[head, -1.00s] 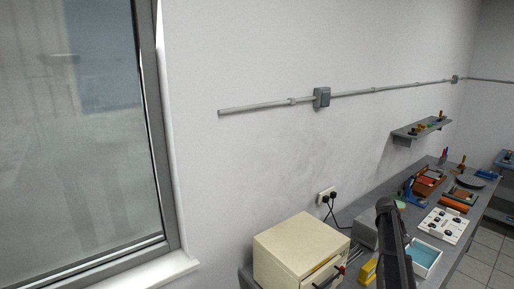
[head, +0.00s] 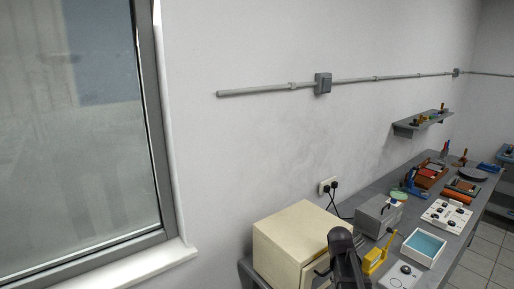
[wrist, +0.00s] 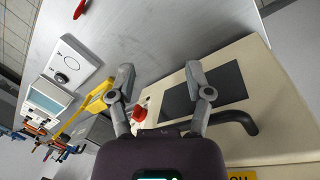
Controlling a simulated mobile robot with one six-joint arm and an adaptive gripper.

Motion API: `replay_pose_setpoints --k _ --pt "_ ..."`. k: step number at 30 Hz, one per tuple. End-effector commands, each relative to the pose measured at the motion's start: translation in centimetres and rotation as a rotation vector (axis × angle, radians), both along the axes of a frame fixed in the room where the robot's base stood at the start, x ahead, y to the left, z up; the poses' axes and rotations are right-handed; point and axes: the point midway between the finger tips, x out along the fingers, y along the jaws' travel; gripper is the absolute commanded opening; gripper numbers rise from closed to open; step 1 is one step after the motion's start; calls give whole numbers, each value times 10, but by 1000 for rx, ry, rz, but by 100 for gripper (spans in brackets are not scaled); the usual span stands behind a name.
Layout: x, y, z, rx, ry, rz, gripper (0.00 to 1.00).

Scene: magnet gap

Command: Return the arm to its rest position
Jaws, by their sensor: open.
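My gripper (wrist: 161,84) is open and empty in the wrist view, its two grey fingers spread apart. They show over a cream cabinet face (wrist: 262,75) with a dark panel (wrist: 178,105), a red knob (wrist: 138,113) and a dark bar handle (wrist: 238,120). I cannot tell how far the fingertips are from that face. In the head view my dark arm (head: 343,258) rises at the bottom, in front of the right side of the cream cabinet (head: 290,235). My fingers cannot be made out there.
A yellow tool (head: 376,258), a grey box (head: 380,214), a blue-lined tray (head: 424,248) and a white panel with knobs (head: 446,214) stand on the bench (head: 470,232). A shelf (head: 420,125) is on the wall. The air above the cabinet is clear.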

Motion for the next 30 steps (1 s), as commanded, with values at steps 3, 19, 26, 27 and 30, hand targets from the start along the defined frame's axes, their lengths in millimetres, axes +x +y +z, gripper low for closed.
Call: replay_pose_setpoints --k 3,19,26,27,30 --pt "-47 48 -21 67 -13 7 65" --pt "-105 114 -37 189 -22 7 65" --pt "-105 113 -37 188 -22 8 65" --pt "-105 113 -37 188 -22 8 65" --pt "-105 113 -37 187 -22 8 65"
